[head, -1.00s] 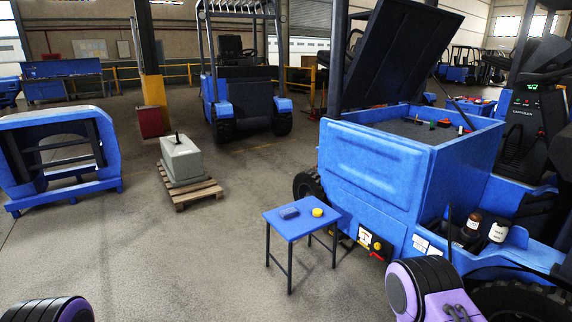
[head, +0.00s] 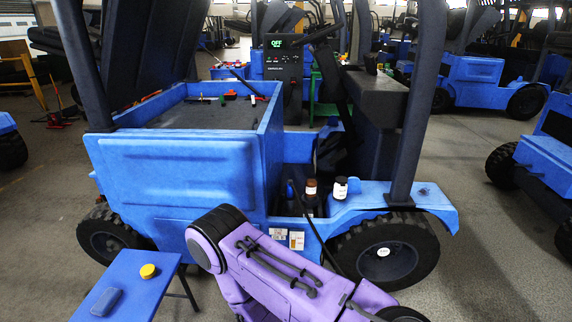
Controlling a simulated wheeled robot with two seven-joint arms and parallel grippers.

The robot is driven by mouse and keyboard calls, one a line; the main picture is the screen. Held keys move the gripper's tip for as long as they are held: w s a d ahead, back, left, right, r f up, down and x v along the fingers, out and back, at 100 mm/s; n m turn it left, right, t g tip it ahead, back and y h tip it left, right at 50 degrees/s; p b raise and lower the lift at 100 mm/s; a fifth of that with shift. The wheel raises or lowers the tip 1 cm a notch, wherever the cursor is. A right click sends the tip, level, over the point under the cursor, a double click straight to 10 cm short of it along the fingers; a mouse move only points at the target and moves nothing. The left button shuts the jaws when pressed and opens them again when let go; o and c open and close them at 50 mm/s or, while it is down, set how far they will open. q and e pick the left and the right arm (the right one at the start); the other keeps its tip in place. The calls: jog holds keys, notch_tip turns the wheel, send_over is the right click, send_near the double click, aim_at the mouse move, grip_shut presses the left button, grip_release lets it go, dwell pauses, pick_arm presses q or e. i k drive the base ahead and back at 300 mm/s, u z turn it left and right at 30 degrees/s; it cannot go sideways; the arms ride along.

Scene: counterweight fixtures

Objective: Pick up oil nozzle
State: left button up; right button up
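I cannot pick out the oil nozzle for certain. A thin dark rod (head: 318,235) slants down beside two bottles at the side of the blue forklift (head: 180,170); what it is I cannot tell. One bottle is brown with a white label (head: 311,188), the other is white and dark-capped (head: 341,188). Small coloured items (head: 230,95) lie in the forklift's open top compartment, too small to identify. My purple arm crosses the lower middle in front of the forklift. Neither gripper shows in the head view.
A small blue table (head: 140,290) at lower left holds a yellow round item (head: 148,271) and a blue-grey block (head: 106,301). The forklift's wheel (head: 385,252) and upright post (head: 412,110) stand near my arm. Floor is open at right.

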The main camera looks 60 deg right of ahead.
aim_at(290, 195)
jog(key=z, duration=0.35)
jog(key=i, duration=0.9)
jog(key=z, duration=1.55)
jog(key=i, duration=0.95)
jog(key=z, duration=0.9)
